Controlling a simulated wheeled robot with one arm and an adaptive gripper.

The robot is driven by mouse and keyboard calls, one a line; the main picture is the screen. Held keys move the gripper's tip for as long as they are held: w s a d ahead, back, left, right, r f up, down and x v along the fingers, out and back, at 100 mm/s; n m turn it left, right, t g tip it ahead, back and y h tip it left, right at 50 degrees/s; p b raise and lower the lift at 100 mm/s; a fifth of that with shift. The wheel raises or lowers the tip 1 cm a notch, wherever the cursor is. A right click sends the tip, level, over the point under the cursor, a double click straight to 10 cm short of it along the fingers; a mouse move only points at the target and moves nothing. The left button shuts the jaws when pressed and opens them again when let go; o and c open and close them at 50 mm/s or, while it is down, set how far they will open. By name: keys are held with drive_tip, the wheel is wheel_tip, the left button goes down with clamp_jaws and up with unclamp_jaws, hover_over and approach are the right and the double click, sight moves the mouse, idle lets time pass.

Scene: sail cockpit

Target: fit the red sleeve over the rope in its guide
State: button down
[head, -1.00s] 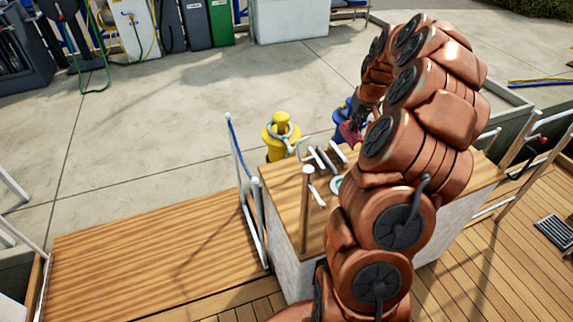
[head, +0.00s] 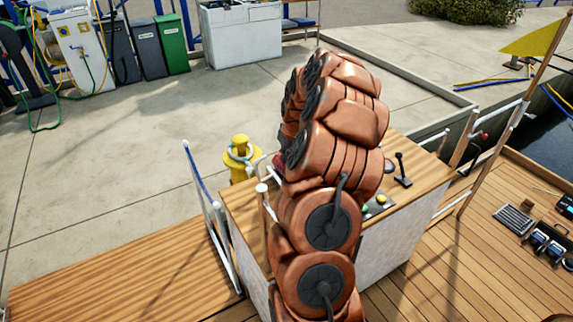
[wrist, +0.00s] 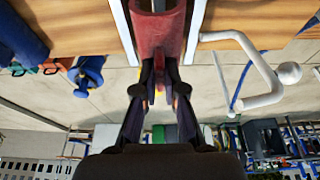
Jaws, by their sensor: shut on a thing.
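The red sleeve (wrist: 158,35) is at the top middle of the wrist view, with its near end between my fingertips. My gripper (wrist: 160,78) is shut on it. Two white bars, on the left (wrist: 125,30) and on the right (wrist: 195,30), flank the sleeve above the wooden console top (wrist: 240,20). I cannot tell whether the sleeve touches them. I cannot make out the rope, and the sleeve may hide it. In the head view my arm covers the gripper and most of the guide area on the console (head: 238,205).
A white bent handle (wrist: 265,80) stands close to the right of my gripper in the wrist view. A yellow bollard (head: 240,165) is behind the console. A black lever (head: 401,170) stands on the console's right. White rail posts (head: 212,220) rise at its left.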

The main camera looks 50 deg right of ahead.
drive_tip(key=shift+f, duration=1.8)
drive_tip(key=shift+f, duration=0.1)
drive_tip(key=c, duration=1.3)
unclamp_jaws()
drive_tip(key=shift+o, duration=0.2)
drive_tip(key=v, duration=1.2)
